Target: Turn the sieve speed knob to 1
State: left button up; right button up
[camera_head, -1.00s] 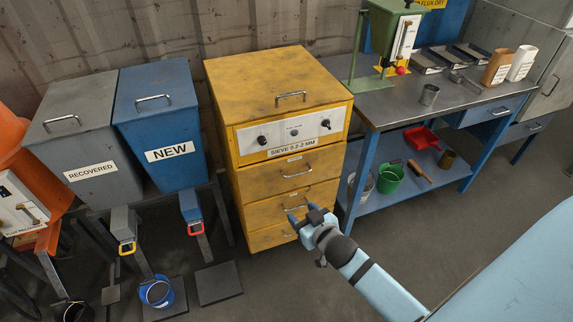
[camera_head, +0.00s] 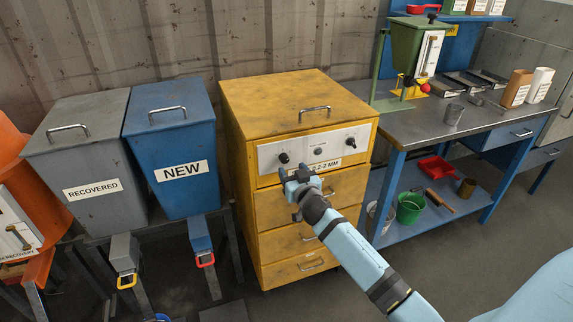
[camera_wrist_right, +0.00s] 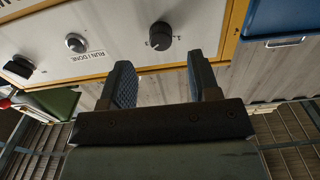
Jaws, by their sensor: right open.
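The yellow sieve cabinet (camera_head: 290,100) has a pale control panel (camera_head: 335,146) on its upper front. A black knob (camera_head: 284,158) sits at the panel's left, a round button (camera_head: 318,151) in the middle and another black knob (camera_head: 351,146) at the right. My right gripper (camera_head: 299,174) is open and empty, just below and in front of the left knob. In the right wrist view the gripper (camera_wrist_right: 162,78) has its fingers apart, with that knob (camera_wrist_right: 159,36) beyond the tips, not between them. My left gripper is not in view.
A blue NEW bin (camera_head: 170,130) and a grey RECOVERED bin (camera_head: 80,150) stand left of the cabinet. A blue workbench (camera_head: 420,126) with a green hopper (camera_head: 415,50) stands on the right. A cabinet top handle (camera_head: 315,109) rises above the panel.

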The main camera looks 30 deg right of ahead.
aim_at(285, 161)
jog(key=x, duration=0.5)
jog(key=shift+w, duration=0.15)
jog(key=c, duration=0.9)
